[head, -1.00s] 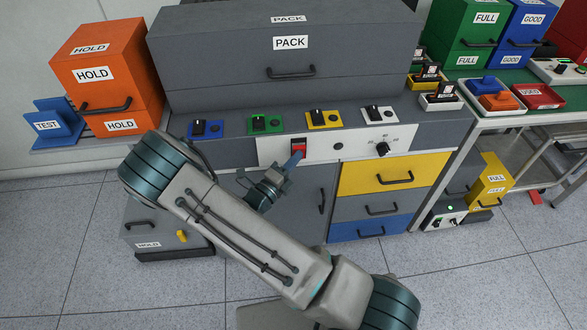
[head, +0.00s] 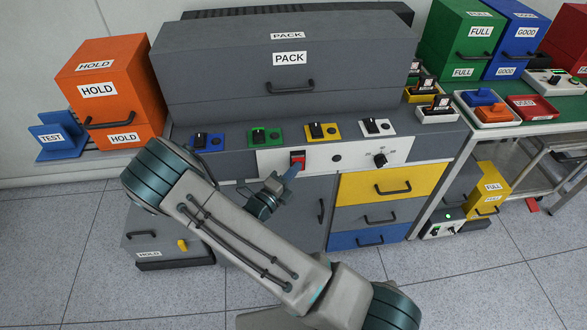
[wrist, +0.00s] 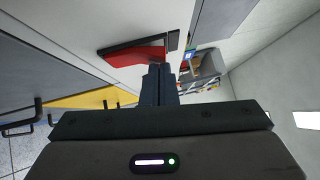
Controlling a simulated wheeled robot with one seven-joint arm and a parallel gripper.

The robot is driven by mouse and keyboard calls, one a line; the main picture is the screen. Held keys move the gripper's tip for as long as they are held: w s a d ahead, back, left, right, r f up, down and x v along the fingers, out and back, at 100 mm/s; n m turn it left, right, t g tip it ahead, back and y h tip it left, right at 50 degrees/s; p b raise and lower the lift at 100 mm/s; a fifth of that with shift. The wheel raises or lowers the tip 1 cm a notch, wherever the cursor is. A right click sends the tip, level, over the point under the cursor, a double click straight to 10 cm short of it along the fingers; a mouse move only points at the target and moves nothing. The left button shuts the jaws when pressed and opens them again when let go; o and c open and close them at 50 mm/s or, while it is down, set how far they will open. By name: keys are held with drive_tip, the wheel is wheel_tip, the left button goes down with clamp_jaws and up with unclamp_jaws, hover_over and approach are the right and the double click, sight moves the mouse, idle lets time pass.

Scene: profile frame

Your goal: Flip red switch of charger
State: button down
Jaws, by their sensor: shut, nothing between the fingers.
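The red switch (head: 298,164) sits in a dark frame on the white front panel (head: 270,162) of the grey bench. The wrist view shows it close up as a red rocker (wrist: 150,54) in a dark surround, standing out at a slant from the panel. My gripper (head: 294,170) is shut and empty. Its blue-grey fingertips are at the lower edge of the switch in the head view. In the wrist view the fingertips (wrist: 158,70) are right beside the red rocker; I cannot tell whether they touch it.
A black dial (head: 380,160) is on the same panel to the right. Coloured switch plates (head: 265,138) line the bench top above. A yellow drawer (head: 390,187) with a handle is below right. A small unit with a green light (head: 446,218) stands on the floor.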

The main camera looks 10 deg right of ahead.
drive_tip(key=shift+r+p, duration=0.2)
drive_tip(key=shift+p, duration=0.25)
drive_tip(key=n+p, duration=0.1)
drive_tip(key=p, duration=0.1)
drive_tip(key=n+g+y+p, duration=0.1)
drive_tip(key=p, duration=0.2)
drive_tip(key=shift+w+r+y+p, duration=0.1)
drive_tip(key=shift+r+y+p, duration=0.2)
drive_tip(key=shift+r+p, duration=0.1)
drive_tip(key=s+d+r+v, duration=0.1)
drive_tip(key=r+v, duration=0.1)
drive_tip(key=v, duration=1)
drive_tip(key=shift+s, duration=0.45)
drive_tip(key=shift+d, duration=0.15)
